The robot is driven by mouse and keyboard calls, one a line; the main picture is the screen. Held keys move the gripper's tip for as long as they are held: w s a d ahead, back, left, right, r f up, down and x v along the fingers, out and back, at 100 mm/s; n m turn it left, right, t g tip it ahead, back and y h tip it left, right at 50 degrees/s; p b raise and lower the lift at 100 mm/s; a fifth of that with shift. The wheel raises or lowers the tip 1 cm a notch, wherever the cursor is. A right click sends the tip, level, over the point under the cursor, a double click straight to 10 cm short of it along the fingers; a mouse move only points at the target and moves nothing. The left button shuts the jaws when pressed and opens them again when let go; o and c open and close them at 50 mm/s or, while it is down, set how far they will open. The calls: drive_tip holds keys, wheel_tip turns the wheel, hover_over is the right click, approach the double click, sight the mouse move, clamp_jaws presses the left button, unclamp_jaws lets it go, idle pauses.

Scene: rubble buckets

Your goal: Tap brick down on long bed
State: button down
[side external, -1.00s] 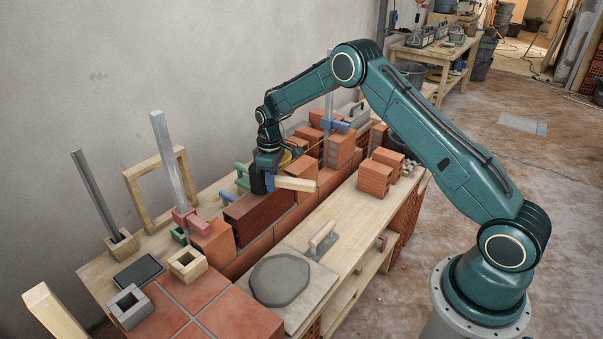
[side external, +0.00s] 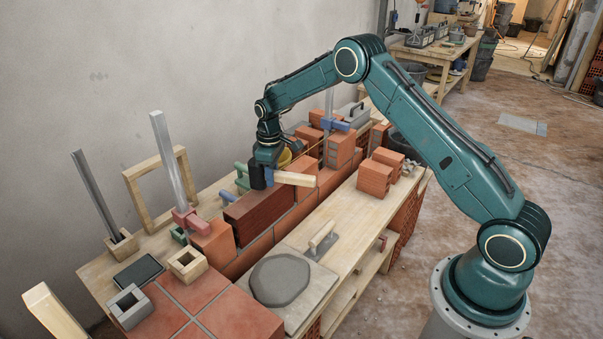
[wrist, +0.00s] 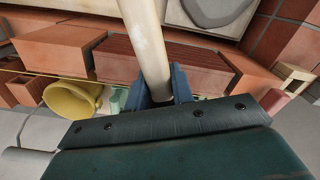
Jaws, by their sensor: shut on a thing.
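My gripper (side external: 268,174) is shut on a pale wooden handle (side external: 297,179), which sticks out to the right. In the wrist view the handle (wrist: 145,35) runs up between the blue fingers (wrist: 160,92). A dark cylinder (side external: 257,178), apparently the tool's head, is beside the fingers in the side view; it is hidden in the wrist view. The dark red brick (side external: 258,213) lies on the orange brick course (side external: 257,249), below the gripper. It also shows in the wrist view (wrist: 116,60), partly covered by the handle. The head appears just above the brick's far end. Mortar under the brick is not visible.
Orange bricks (side external: 213,243) stand at the near end and more at the far end. A mortar board (side external: 310,291) with a grey heap and a trowel (side external: 321,240) are in front. A string line (wrist: 50,75) runs behind.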

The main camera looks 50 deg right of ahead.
drive_tip(key=shift+f, duration=1.3)
drive_tip(key=shift+r, duration=1.45)
